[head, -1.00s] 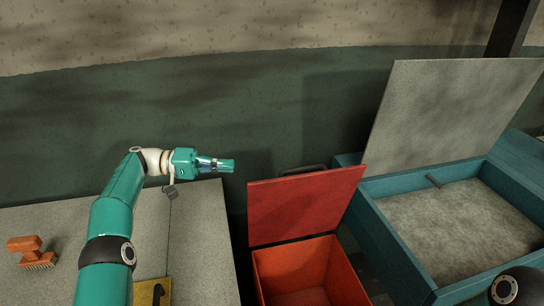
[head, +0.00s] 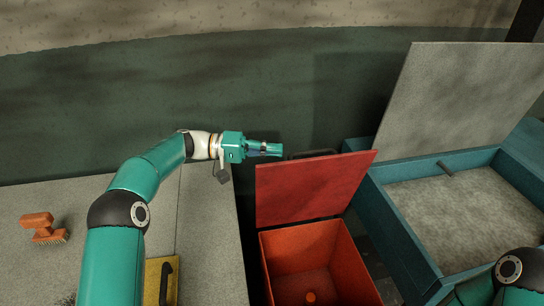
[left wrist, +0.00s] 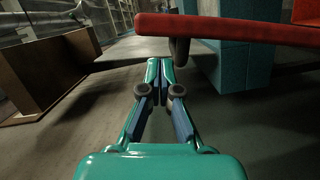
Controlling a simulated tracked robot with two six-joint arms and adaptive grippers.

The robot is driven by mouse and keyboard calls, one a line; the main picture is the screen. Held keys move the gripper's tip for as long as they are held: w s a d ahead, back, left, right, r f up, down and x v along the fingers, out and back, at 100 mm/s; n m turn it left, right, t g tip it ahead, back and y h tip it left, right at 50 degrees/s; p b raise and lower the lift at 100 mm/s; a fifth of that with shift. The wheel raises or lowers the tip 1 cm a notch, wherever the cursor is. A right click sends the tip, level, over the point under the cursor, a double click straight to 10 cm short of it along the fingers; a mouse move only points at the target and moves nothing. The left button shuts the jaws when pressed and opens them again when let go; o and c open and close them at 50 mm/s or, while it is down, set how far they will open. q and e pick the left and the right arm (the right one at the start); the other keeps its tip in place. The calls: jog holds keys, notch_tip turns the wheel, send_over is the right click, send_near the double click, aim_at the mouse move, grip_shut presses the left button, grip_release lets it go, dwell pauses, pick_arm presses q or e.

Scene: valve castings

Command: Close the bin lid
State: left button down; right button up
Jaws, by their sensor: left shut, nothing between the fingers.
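The red bin (head: 312,262) stands on the floor between the grey table and the blue box. Its red lid (head: 310,188) is open, tilted up at the back of the bin. A dark handle (head: 313,155) shows at the lid's top edge. In the left wrist view the lid (left wrist: 235,28) appears edge-on above and ahead, with the dark handle (left wrist: 180,55) hanging below it. My left gripper (head: 279,150) is shut and empty, close to the lid's upper left corner; it also shows in the left wrist view (left wrist: 160,88). My right gripper is out of view.
A blue box (head: 400,225) with a raised grey lid (head: 460,95) stands right of the bin. The grey table (head: 205,235) at left holds an orange brush (head: 40,226) and a yellow item (head: 153,280). A green wall (head: 150,110) rises behind.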

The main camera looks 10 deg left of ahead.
pick_arm(q)
jog(key=shift+s+d+f, duration=0.15)
jog(key=shift+s+d, duration=0.1)
jog(key=shift+s, duration=0.4)
jog(key=shift+s+d+f, duration=0.15)
jog(key=shift+s+d, duration=0.1)
jog(key=shift+s, duration=0.4)
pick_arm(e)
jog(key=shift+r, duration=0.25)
